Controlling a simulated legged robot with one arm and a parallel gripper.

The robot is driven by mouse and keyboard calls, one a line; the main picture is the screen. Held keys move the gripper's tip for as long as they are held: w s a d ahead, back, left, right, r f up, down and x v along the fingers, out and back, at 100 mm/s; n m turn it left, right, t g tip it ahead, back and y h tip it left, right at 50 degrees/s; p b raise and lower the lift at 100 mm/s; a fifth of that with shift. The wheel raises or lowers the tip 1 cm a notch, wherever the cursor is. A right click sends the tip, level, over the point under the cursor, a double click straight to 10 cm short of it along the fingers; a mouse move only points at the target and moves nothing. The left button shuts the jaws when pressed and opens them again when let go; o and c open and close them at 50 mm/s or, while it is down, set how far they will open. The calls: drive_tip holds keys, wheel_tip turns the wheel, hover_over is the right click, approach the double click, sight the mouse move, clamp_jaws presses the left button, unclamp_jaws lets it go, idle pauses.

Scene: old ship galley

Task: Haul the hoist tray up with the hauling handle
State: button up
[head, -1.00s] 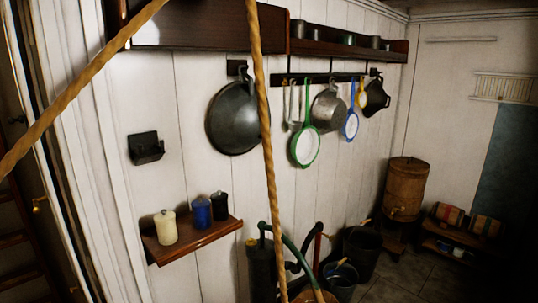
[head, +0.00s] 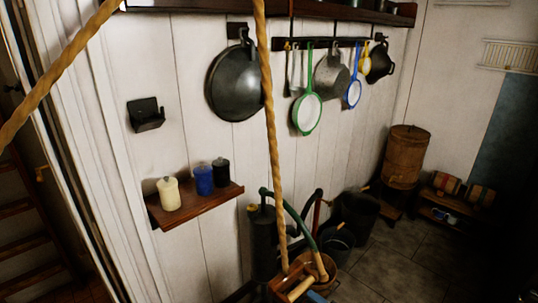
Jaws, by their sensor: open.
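A thick tan rope (head: 270,130) hangs down through the middle of the head view. At its lower end is a wooden piece with a pale round bar (head: 300,290), which looks like the hauling handle; the bottom edge of the picture cuts close below it. A second stretch of rope (head: 60,70) slants across the upper left. I cannot make out the hoist tray for certain. My gripper is not in view, so its place relative to the handle does not show.
A small wall shelf (head: 205,205) holds three canisters. Pans and strainers hang from a wall rail (head: 330,43). A dark pump (head: 263,240) and several buckets stand behind the handle. A wooden barrel (head: 403,155) stands farther back. Tiled floor (head: 420,265) is open at right.

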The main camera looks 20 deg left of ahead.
drive_tip(key=shift+o, duration=1)
drive_tip(key=v, duration=0.2)
drive_tip(key=shift+d+f, duration=0.25)
drive_tip(key=shift+d, duration=0.15)
drive_tip(key=shift+p+v, duration=0.45)
drive_tip(key=shift+v, duration=0.95)
drive_tip(key=shift+s+r, duration=0.1)
drive_tip(key=shift+r, duration=0.1)
